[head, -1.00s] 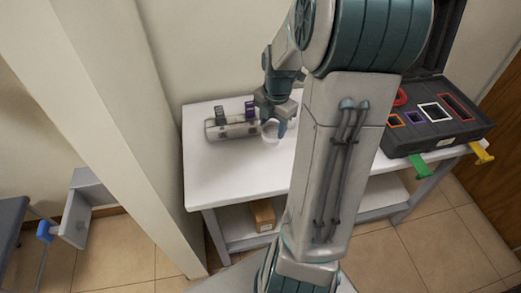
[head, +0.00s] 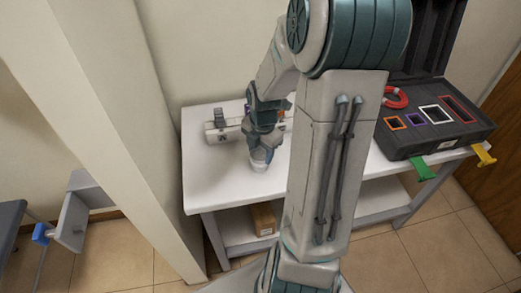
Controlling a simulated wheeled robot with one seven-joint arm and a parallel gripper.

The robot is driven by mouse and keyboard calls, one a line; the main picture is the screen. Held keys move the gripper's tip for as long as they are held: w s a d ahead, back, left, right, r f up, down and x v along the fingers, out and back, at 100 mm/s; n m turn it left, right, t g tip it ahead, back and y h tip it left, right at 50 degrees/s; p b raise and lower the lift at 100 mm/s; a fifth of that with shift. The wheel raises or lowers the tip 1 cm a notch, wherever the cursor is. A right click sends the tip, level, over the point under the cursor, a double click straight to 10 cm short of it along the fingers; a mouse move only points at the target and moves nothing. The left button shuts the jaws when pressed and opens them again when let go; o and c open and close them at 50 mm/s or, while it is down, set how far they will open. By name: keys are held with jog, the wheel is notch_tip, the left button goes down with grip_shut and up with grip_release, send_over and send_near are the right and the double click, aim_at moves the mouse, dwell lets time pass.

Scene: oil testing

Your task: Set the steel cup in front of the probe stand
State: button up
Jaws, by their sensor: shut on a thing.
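The steel cup (head: 259,165) is small and pale, on or just above the white table near its front edge. My gripper (head: 262,154) points down over the cup and is shut on it, hiding its upper part. The grey device at the back of the table, which looks like the probe stand (head: 221,134), has a dark clip at its left. It lies behind the cup, and my arm covers its right part. I cannot tell whether the cup touches the table.
The white table (head: 213,181) is bare to the left of the cup. An open black case (head: 432,141) with coloured square outlines and a red ring (head: 396,98) stands on the right. A brown box (head: 263,219) sits on the lower shelf.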

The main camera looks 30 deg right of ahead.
jog(key=o, duration=1)
jog(key=shift+f, duration=0.1)
notch_tip(320, 180, up, 12)
jog(key=p, duration=0.2)
jog(key=s+a+r+m+t, duration=0.1)
jog(key=s+a+r+m, duration=0.1)
jog(key=s+a+m, duration=0.4)
jog(key=s+a+r+m, duration=0.2)
jog(key=s+a+m, duration=0.4)
jog(key=m, duration=1)
jog(key=shift+r+t, duration=0.2)
jog(key=shift+t, duration=0.2)
